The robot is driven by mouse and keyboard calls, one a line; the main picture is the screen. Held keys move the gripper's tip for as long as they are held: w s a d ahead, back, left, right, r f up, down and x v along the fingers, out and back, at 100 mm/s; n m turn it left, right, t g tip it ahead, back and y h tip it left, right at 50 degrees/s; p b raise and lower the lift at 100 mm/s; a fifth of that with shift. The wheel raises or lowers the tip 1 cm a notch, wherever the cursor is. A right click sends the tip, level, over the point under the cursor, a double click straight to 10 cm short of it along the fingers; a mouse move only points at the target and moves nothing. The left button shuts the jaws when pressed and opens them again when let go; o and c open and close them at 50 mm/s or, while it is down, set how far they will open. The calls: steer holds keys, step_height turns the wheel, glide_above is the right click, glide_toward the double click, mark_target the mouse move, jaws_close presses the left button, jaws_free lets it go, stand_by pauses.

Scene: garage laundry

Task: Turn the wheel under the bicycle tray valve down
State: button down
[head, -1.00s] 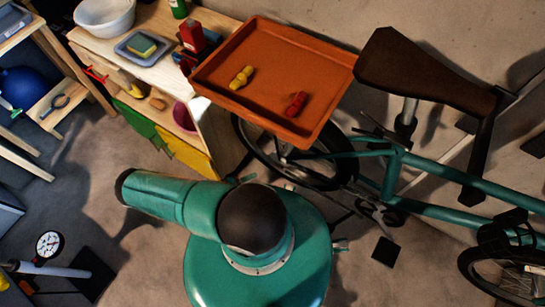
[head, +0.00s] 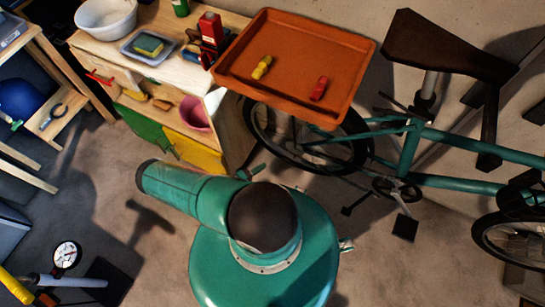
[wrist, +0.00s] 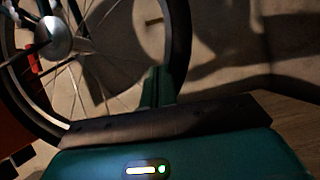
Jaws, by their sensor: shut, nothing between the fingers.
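The bicycle (head: 455,150) stands at the right in the head view, with a teal frame and a brown saddle. An orange tray (head: 235,85) sits above its left-hand wheel (head: 275,155) and covers part of it. A small yellow piece (head: 262,67) and a small red piece (head: 319,89) lie on the tray; I cannot tell whether either is a valve. The spoked wheel and its hub (wrist: 52,36) fill the upper left of the wrist view. My gripper (wrist: 158,85) is shut and empty, its teal fingers in front of the tyre; I cannot tell whether they touch it.
A wooden bench (head: 160,75) with a white bowl (head: 106,17), a sponge dish (head: 148,46) and a red container (head: 211,28) stands left of the tray. A pedal (head: 404,228) sticks out low on the bicycle. Open floor (head: 400,280) lies in front of the bicycle.

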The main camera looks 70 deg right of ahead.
mark_target(294, 157)
steer(key=x, duration=0.9)
steer(key=shift+s+d, duration=0.25)
steer(key=shift+s, duration=0.05)
steer(key=shift+s+d+f, duration=0.15)
steer(key=shift+s, duration=0.95)
steer(key=shift+s+d, duration=0.1)
steer(key=shift+s, duration=0.45)
steer(key=shift+s, duration=0.1)
steer(key=shift+s+f, duration=0.15)
steer(key=shift+s, duration=0.45)
